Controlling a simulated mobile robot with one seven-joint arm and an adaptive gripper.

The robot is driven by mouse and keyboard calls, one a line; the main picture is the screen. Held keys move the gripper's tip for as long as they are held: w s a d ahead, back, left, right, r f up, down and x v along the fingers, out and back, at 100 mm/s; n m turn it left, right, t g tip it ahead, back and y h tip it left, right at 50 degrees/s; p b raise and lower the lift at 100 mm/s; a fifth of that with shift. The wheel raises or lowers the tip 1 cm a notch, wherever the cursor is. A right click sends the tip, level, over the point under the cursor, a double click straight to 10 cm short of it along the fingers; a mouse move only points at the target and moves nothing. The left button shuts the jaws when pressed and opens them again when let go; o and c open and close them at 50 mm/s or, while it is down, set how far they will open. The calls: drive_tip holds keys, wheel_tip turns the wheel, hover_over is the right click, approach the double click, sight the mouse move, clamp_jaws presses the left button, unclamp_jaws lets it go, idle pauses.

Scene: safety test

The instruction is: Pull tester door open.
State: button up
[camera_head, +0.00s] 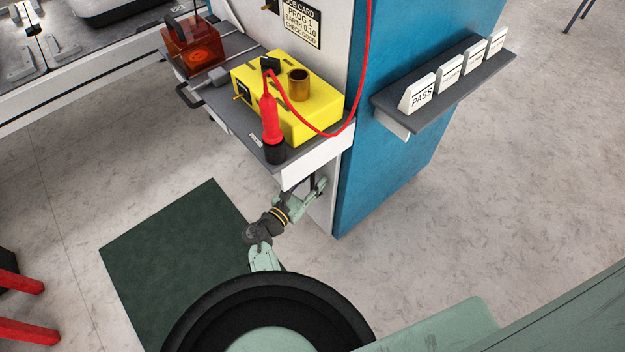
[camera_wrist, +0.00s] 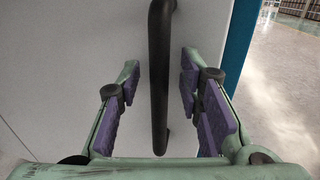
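The tester door shows as a pale grey-white panel (camera_wrist: 70,50) in the wrist view, with a black vertical bar handle (camera_wrist: 158,80) on it. The door looks closed. My gripper (camera_wrist: 160,62) is open, with one purple-padded finger on each side of the handle and a visible gap on both sides. In the head view my gripper (camera_head: 316,192) is low at the white front of the blue cabinet (camera_head: 385,140), below the grey shelf. The handle is mostly hidden there by the shelf and my gripper.
The shelf above my arm holds a yellow tester box (camera_head: 310,122), a red probe (camera_head: 270,118) with a cable, and an orange box (camera_head: 192,45). A side ledge (camera_head: 440,85) carries several white cards. A green mat (camera_head: 165,250) lies on the otherwise open floor.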

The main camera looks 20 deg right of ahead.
drive_tip(key=shift+c, duration=0.2)
clamp_jaws()
idle(0.3)
idle(0.4)
